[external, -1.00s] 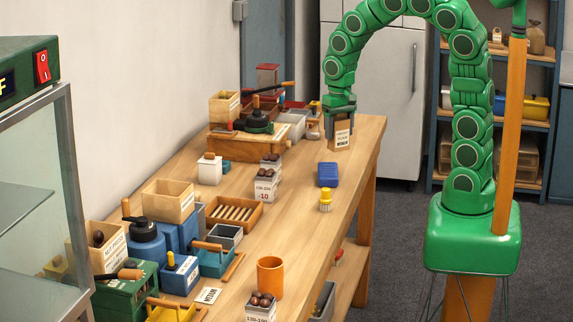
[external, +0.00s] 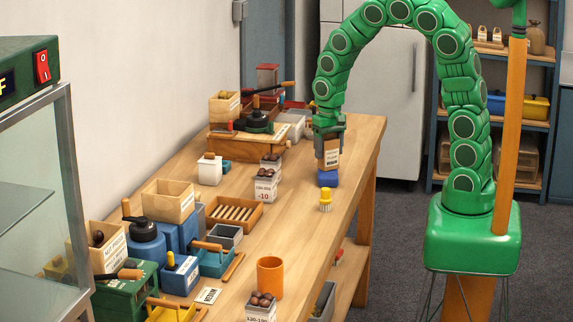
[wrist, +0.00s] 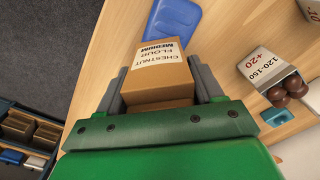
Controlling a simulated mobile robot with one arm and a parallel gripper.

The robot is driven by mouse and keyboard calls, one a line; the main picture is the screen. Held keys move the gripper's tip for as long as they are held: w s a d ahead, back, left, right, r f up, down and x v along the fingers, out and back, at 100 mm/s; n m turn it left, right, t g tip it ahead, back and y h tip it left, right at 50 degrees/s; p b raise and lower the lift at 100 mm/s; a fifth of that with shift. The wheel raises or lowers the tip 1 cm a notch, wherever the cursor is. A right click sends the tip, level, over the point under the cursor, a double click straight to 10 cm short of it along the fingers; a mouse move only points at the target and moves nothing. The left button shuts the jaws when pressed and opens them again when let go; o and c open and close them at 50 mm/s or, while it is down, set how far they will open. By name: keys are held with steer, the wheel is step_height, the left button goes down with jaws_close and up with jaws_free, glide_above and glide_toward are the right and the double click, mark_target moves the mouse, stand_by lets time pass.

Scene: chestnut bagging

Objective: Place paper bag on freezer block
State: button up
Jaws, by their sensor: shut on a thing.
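My gripper (external: 329,134) is shut on the brown paper bag (external: 329,160), which has a white label. In the wrist view the bag (wrist: 155,85) sits between the two grey fingers, and its label reads chestnut flour, medium. The blue freezer block (external: 328,179) is on the table near its right edge. In the external view the bag is right above the block and hides its upper part. In the wrist view the block (wrist: 172,20) shows just beyond the bag. I cannot tell whether the bag touches the block.
A yellow brush-like item (external: 326,200) stands just in front of the block. Labelled boxes of chestnuts (external: 265,188) stand to the left, one also in the wrist view (wrist: 270,72). An orange cup (external: 270,277) is nearer the camera. The wooden table (external: 300,225) is bare around the brush.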

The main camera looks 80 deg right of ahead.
steer(key=o, duration=1.1)
steer(key=shift+f, duration=0.1)
steer(key=shift+o, duration=0.2)
step_height(320, 180, up, 12)
steer(key=shift+r, duration=0.15)
